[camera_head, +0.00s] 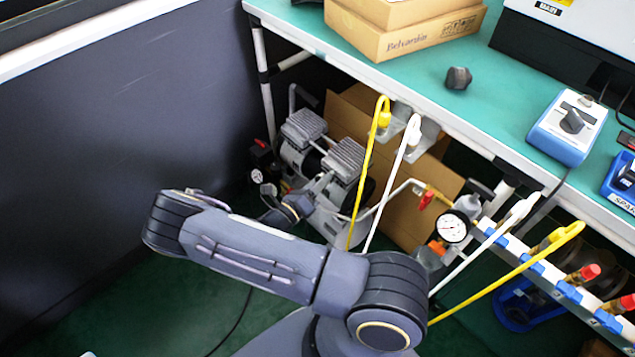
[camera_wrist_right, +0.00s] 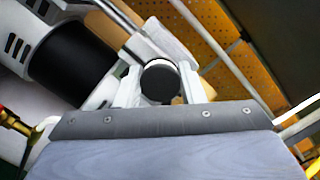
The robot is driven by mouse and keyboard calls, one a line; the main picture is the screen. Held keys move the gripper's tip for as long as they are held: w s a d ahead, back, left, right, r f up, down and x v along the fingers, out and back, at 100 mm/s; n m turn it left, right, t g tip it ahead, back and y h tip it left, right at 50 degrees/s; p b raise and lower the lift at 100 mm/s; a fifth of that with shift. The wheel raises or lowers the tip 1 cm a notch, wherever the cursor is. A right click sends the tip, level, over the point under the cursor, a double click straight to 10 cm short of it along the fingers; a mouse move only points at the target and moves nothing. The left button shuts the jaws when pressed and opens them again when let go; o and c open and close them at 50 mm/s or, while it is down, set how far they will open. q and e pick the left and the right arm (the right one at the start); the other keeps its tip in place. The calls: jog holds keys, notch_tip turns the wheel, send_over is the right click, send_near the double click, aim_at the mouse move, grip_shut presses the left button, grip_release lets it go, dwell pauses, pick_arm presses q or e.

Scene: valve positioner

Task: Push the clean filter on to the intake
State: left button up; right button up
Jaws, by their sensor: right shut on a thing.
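My right gripper (camera_wrist_right: 160,84) is shut on a round dark piece with a pale rim (camera_wrist_right: 160,78), which looks like the filter. In the head view the right gripper (camera_head: 322,182) is low at the compressor (camera_head: 345,155) under the bench, and what it holds is too small to make out there. The compressor also shows close by in the wrist view, with its black cylinder (camera_wrist_right: 70,62). I cannot make out the intake, or whether the held piece touches it. A similar dark knob-like piece (camera_head: 458,78) lies on the bench top. My left gripper is not in view.
The green bench (camera_head: 510,85) overhangs the compressor's right side. Yellow (camera_head: 365,175) and white (camera_head: 392,180) hoses hang beside it, near a pressure gauge (camera_head: 454,228). Cardboard (camera_head: 400,200) stands behind. A dark wall (camera_head: 120,120) is left; green floor lies between.

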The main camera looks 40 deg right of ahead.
jog(key=o, duration=1.1)
jog(key=shift+c, duration=0.2)
jog(key=s+a+p, duration=0.1)
jog(key=a, duration=0.6)
jog(key=shift+s+a+f, duration=0.15)
jog(key=shift+a+f, duration=0.15)
jog(key=shift+a, duration=0.05)
